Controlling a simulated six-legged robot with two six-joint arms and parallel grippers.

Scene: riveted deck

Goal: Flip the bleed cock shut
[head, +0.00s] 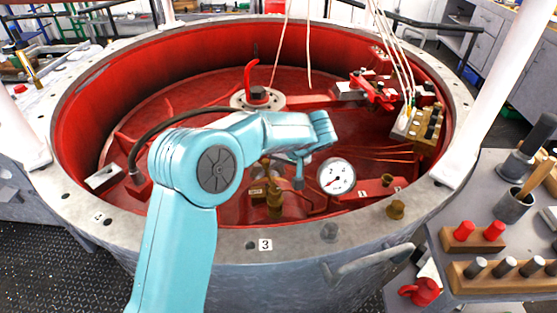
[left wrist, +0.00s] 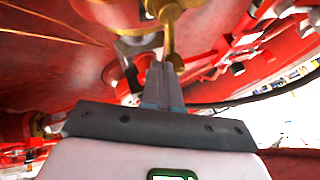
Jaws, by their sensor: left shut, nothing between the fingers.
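The brass bleed cock (head: 275,203) stands near the front rim inside the red well, left of the gauge. In the left wrist view a brass fitting with a thin rod ending in a round knob (left wrist: 175,60) shows just ahead of the fingers; it looks like the cock's lever. My left gripper (head: 298,184) points down into the well, close to the right of the cock. Its fingers (left wrist: 165,75) are shut with nothing between them. The tips are beside the knob; I cannot tell whether they touch. My right gripper is not in view.
A round white gauge (head: 336,177) stands right of my gripper. The well's grey rim (head: 200,240) runs in front, with a brass plug (head: 396,209) on it. A dark hose (head: 165,122) curves behind my arm. White lines hang at the back right. Tool racks stand at right.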

